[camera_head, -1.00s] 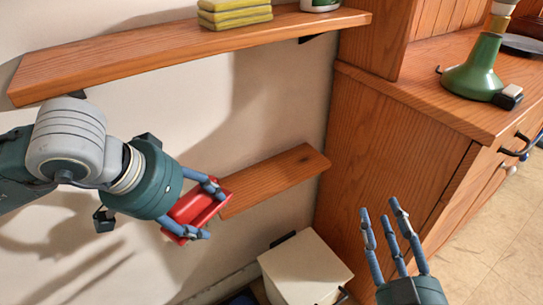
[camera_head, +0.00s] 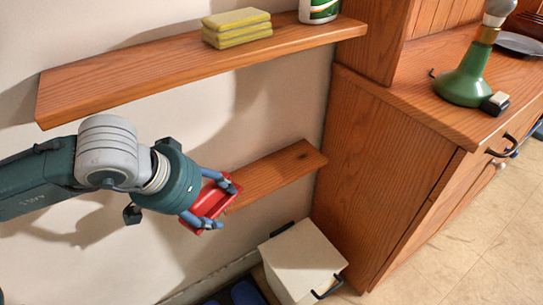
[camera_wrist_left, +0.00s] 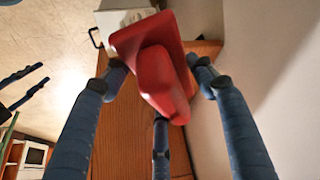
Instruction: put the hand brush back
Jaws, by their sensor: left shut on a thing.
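My left gripper (camera_head: 219,205) is shut on a red object, the hand brush by the task (camera_head: 209,201); no bristles show. It is held at the left end of the lower wooden shelf (camera_head: 272,176); I cannot tell whether they touch. In the left wrist view the red hand brush (camera_wrist_left: 155,70) sits between the blue fingertips of the left gripper (camera_wrist_left: 158,85), its blocky red part toward the camera. My right gripper is out of the head view. Two dark finger-like rods (camera_wrist_left: 22,88) at the left wrist view's left edge may be its fingers.
The upper shelf (camera_head: 130,84) holds yellow sponges (camera_head: 237,28) and a green-and-white container (camera_head: 319,9). A white box (camera_head: 303,262) stands below the lower shelf. The wooden dresser (camera_head: 385,170) bounds the right, with a green lamp-like object (camera_head: 467,80) on top. The lower shelf is bare.

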